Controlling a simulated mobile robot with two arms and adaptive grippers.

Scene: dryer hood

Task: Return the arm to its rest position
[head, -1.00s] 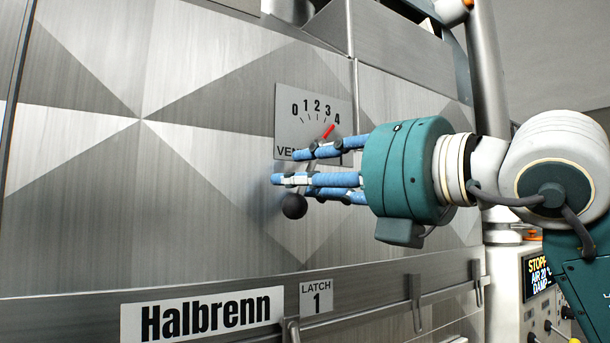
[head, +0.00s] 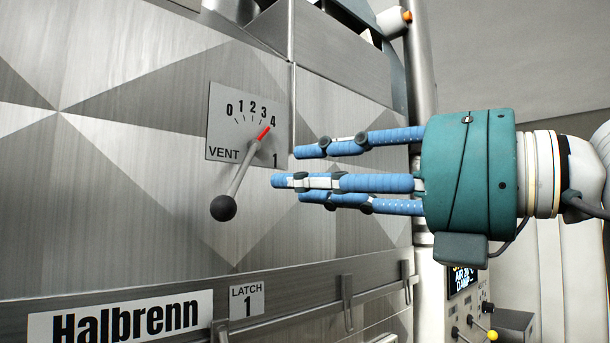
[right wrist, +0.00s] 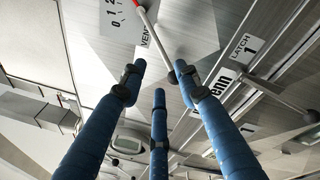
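My right gripper (head: 290,171) comes in from the right in the head view, its blue fingers spread open and empty. It is to the right of the vent lever (head: 238,178), with a visible gap between them in the picture. The lever has a black ball at its lower left end and a red pointer at the 4 on the vent dial plate (head: 222,134). In the right wrist view the fingers (right wrist: 155,80) are apart with nothing between them, and the dial plate (right wrist: 118,22) shows at the top. My left gripper is not in view.
The brushed metal hood panel (head: 120,210) stands close in front of my fingers. A ledge with hooks (head: 346,300) and the latch 1 label (head: 247,301) runs below. A control box with a display (head: 462,283) and small levers (head: 480,325) is at the lower right.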

